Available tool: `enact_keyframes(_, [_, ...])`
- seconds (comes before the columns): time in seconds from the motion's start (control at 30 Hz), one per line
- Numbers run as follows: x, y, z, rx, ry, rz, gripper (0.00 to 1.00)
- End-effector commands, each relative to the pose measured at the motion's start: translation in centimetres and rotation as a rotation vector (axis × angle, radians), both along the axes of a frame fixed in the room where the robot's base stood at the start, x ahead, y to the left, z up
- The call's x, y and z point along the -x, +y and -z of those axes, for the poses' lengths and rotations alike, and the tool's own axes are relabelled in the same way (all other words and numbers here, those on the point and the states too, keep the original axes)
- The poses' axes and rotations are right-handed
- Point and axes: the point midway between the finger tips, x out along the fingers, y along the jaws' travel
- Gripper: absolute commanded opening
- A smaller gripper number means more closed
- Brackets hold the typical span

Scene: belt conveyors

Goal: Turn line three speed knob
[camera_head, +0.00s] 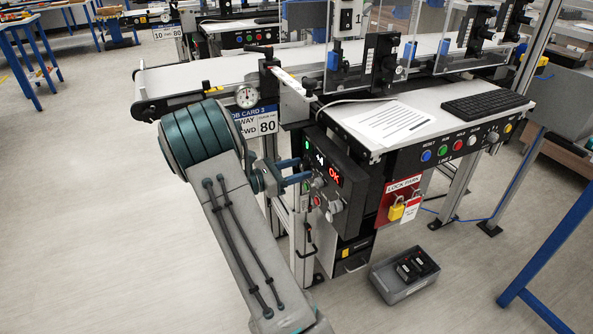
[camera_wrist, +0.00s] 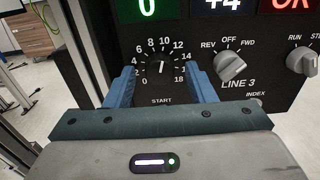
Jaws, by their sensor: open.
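The line three control panel (camera_wrist: 185,95) fills the wrist view; it also shows in the head view (camera_head: 349,212). Its small black speed knob (camera_wrist: 161,69) sits inside a printed scale from 0 to 18, above the word START. The knob's pale mark points roughly upward; its exact setting is too small to read. My gripper (camera_wrist: 159,74) is open, with one blue finger on each side of the knob. I cannot tell whether either finger touches it. In the head view my gripper (camera_head: 299,171) reaches the panel's left side.
A grey REV/OFF/FWD selector (camera_wrist: 230,67) sits close right of my right finger, and a RUN selector (camera_wrist: 303,61) is farther right. Displays show a green 0 (camera_wrist: 147,8), +4 and a red OK. A job card (camera_head: 258,123) reads FWD 80. A grey bin (camera_head: 403,273) stands below.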

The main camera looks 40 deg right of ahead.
Motion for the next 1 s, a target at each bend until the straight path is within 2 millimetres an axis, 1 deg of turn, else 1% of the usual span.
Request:
enact_keyframes(0.2, [0.01, -0.05, -0.01, 0.000, 0.000, 0.000, 0.50])
enact_keyframes(0.23, [0.01, -0.05, -0.01, 0.000, 0.000, 0.000, 0.47])
enact_keyframes(0.27, [0.01, -0.04, -0.01, 0.000, 0.000, 0.000, 0.39])
enact_keyframes(0.3, [0.01, -0.04, 0.00, 0.000, 0.000, 0.000, 0.28])
enact_keyframes(0.37, [0.01, -0.04, 0.00, 0.000, 0.000, 0.000, 0.11])
enact_keyframes(0.4, [0.01, -0.04, 0.00, 0.000, 0.000, 0.000, 0.05])
enact_keyframes(0.73, [-0.04, 0.02, 0.07, 0.009, -0.040, -0.001, 0.05])
enact_keyframes(1.0, [-0.06, 0.04, 0.14, 0.047, -0.195, -0.001, 0.05])
